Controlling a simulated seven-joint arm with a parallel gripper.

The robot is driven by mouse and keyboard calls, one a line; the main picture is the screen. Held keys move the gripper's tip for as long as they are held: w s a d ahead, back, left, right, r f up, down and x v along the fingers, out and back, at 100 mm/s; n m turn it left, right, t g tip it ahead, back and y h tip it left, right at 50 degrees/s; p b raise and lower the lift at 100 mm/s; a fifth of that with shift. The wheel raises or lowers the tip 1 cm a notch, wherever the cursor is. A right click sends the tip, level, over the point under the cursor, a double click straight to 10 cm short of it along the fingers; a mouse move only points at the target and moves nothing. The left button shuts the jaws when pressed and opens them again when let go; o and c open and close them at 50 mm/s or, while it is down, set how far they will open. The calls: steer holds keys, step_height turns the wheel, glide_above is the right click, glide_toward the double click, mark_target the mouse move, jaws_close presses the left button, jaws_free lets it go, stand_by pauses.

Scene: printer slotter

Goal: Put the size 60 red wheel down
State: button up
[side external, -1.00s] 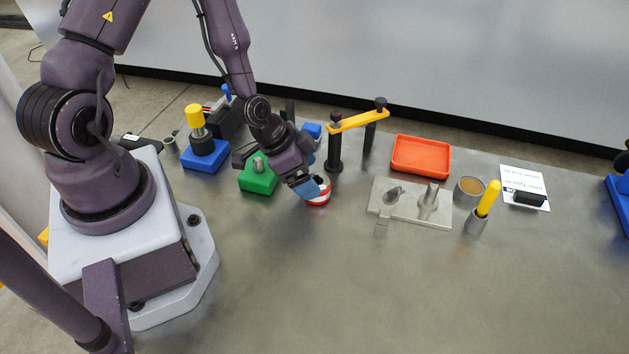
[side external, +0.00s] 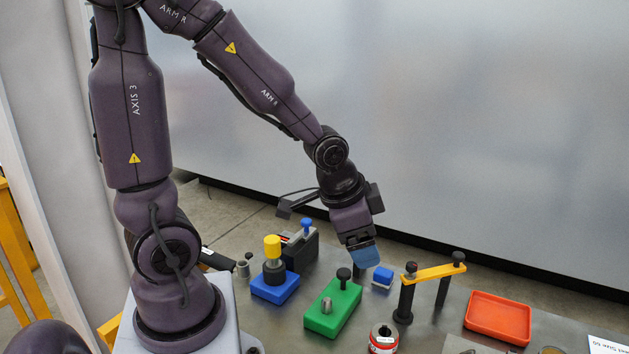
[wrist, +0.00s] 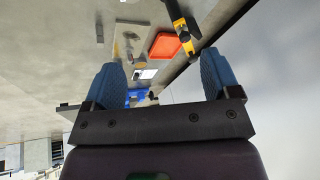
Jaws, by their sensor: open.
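The red wheel (side external: 383,347), a short red-and-white cylinder with a dark hole in its top, stands upright on the grey table at the lower edge of the side view. A label shows on it, too small to read. My gripper (side external: 363,258) is up and behind the wheel, clear of it, with blue fingertips. In the wrist view my gripper (wrist: 165,80) has its two blue fingers wide apart with nothing between them. I cannot make out the wheel in the wrist view.
A green block (side external: 345,309) with pegs stands left of the wheel, a blue block (side external: 273,290) with a yellow-topped post further left. A yellow bar on black posts (side external: 404,301) and an orange tray (side external: 500,312) stand to the right; the tray also shows in the wrist view (wrist: 165,46).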

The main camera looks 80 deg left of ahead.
steer(key=s+d+r+n+t+h, duration=0.1)
steer(key=s+d+r+n, duration=0.2)
steer(key=s+r, duration=0.6)
step_height(320, 180, up, 3)
steer(key=shift+d+r, duration=0.2)
steer(key=shift+d, duration=0.15)
